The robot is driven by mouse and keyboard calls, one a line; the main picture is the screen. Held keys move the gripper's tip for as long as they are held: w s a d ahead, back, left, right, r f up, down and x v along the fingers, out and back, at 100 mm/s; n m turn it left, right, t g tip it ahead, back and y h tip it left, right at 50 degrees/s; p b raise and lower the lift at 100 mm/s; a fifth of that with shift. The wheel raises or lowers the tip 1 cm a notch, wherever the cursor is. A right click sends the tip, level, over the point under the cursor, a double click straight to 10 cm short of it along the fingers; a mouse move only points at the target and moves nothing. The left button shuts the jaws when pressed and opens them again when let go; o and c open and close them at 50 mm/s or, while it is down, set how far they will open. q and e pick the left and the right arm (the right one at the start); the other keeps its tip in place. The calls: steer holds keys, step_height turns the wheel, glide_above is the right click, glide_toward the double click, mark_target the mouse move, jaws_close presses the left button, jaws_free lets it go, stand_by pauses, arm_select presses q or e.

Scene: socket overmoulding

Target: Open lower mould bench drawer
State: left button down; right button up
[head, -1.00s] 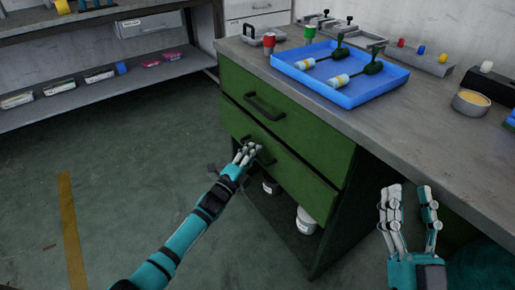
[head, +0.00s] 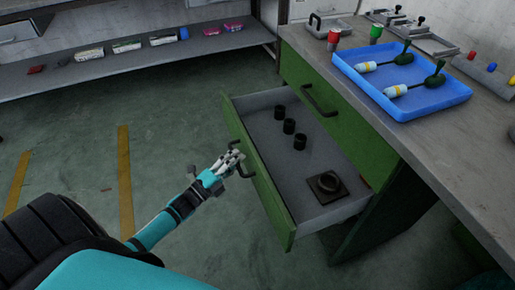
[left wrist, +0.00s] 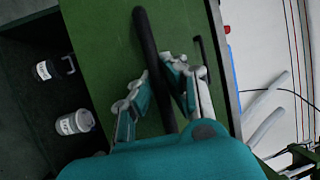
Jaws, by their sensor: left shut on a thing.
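The lower drawer (head: 259,182) of the green mould bench (head: 310,66) is pulled well out, and its grey inside shows. My left gripper (head: 229,162) is at the drawer front, shut on the black lower handle (head: 246,172). In the left wrist view the fingers of my left gripper (left wrist: 158,82) stand on both sides of the dark handle bar (left wrist: 146,42). The upper drawer with its own black handle (head: 318,101) is closed. My right gripper is not in view.
Several black cylinders and a dark square block with a ring (head: 327,184) lie in the open drawer. A blue tray (head: 430,107) with two bottle-like parts stands on the bench top. Two containers (left wrist: 75,122) sit under the bench. The floor left of the drawer is clear.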

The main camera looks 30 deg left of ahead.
arm_select(q)
steer(key=s+a, duration=0.3)
steer(key=s, duration=0.2)
steer(key=shift+a+f+p, duration=0.2)
steer(key=shift+a+p, duration=0.15)
steer(key=shift+a, duration=0.05)
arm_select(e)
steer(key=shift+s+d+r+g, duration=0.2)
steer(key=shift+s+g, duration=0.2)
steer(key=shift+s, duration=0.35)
arm_select(q)
steer(key=c, duration=1.3)
jaws_free()
steer(key=shift+w+r, duration=0.1)
steer(key=shift+c, duration=0.2)
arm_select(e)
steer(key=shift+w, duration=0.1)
arm_select(q)
steer(key=v, duration=1.2)
